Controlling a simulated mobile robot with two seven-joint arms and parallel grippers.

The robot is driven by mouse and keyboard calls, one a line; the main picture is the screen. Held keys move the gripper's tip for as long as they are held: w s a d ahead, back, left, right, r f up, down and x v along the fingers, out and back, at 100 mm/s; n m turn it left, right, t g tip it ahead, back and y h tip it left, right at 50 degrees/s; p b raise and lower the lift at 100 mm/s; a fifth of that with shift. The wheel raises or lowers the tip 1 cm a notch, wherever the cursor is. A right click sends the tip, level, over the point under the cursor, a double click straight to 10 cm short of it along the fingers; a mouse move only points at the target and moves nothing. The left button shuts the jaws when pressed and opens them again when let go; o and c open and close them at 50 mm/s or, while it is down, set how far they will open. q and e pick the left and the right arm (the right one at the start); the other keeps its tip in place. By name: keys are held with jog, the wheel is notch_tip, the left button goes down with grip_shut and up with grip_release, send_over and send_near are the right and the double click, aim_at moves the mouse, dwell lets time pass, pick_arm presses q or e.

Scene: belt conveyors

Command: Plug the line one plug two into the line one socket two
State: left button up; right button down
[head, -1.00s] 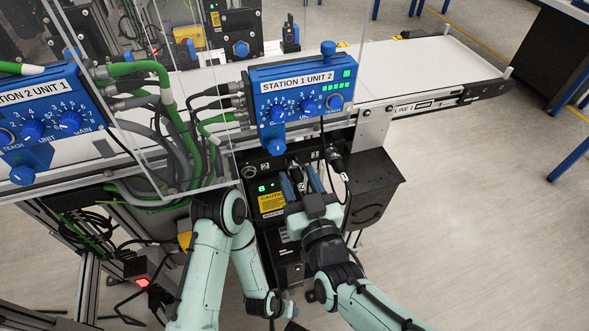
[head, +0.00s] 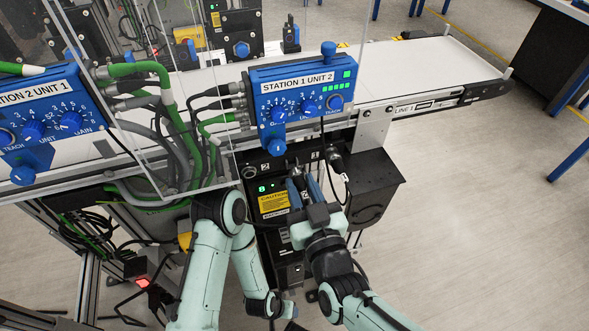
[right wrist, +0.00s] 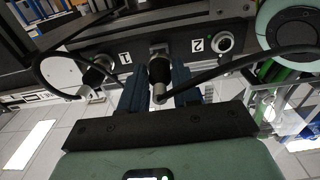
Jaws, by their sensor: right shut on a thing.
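My right gripper (head: 306,184) is shut on a black plug (head: 299,180) with a tag "2", in front of the black connector panel. In the right wrist view the plug (right wrist: 159,70) sits between the two blue fingers (right wrist: 158,88), its cable bending away to the right. Socket two (right wrist: 222,43), a round metal ring beside the label "2", appears empty; it also shows in the head view (head: 249,172), left of the plug. Whether the plug's far end touches the panel is hidden.
Another cabled plug (head: 336,162) sits at the socket by label "1"; it also shows in the right wrist view (right wrist: 97,72). The blue "STATION 1 UNIT 2" box (head: 300,92) overhangs the panel. Green cables (head: 168,100) run at left.

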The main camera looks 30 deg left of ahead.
aim_at(303, 192)
jog(key=shift+v, duration=1.65)
pick_arm(q)
jog(key=shift+a, duration=0.1)
pick_arm(e)
jog(key=shift+s, duration=0.1)
